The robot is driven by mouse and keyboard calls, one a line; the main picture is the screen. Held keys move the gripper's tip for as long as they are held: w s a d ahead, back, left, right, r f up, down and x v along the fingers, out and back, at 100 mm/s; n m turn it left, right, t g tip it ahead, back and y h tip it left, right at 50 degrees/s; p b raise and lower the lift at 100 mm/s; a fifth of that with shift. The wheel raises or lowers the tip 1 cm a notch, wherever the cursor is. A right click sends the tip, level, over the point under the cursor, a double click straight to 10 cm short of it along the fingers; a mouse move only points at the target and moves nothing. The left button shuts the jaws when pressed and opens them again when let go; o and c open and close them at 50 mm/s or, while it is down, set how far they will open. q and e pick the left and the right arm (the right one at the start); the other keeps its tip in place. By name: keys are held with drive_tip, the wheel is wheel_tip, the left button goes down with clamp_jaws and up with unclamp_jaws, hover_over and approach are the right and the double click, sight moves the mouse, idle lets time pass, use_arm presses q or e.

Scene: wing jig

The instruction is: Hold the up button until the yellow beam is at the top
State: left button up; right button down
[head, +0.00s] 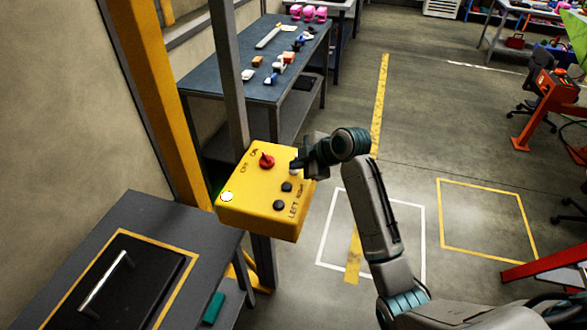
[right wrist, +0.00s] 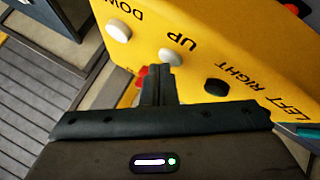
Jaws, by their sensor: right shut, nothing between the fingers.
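The yellow control box (head: 258,212) is mounted on a grey post, with a red knob (head: 267,160), black buttons and a bright white round lamp or button (head: 227,196). In the right wrist view, the white up button (right wrist: 171,57) is beside the label UP, and the white down button (right wrist: 118,30) is further up and left. My right gripper (right wrist: 158,72) is shut and empty, its tips at the lower edge of the up button; I cannot tell whether they touch or press it. In the head view my right gripper (head: 298,165) covers part of the button area. The yellow beam cannot be clearly identified. My left gripper is out of view.
A yellow upright (head: 157,90) and a grey post (head: 229,80) stand at left. A dark bench (head: 215,240) is at lower left, and a blue-topped table (head: 225,80) with small parts is behind. Marked floor (head: 460,215) at right is open.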

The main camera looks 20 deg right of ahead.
sight(297, 172)
drive_tip(key=shift+r+p, duration=0.85)
wheel_tip(297, 172, up, 5)
drive_tip(key=p, duration=0.4)
drive_tip(key=shift+f, duration=0.1)
idle(0.4)
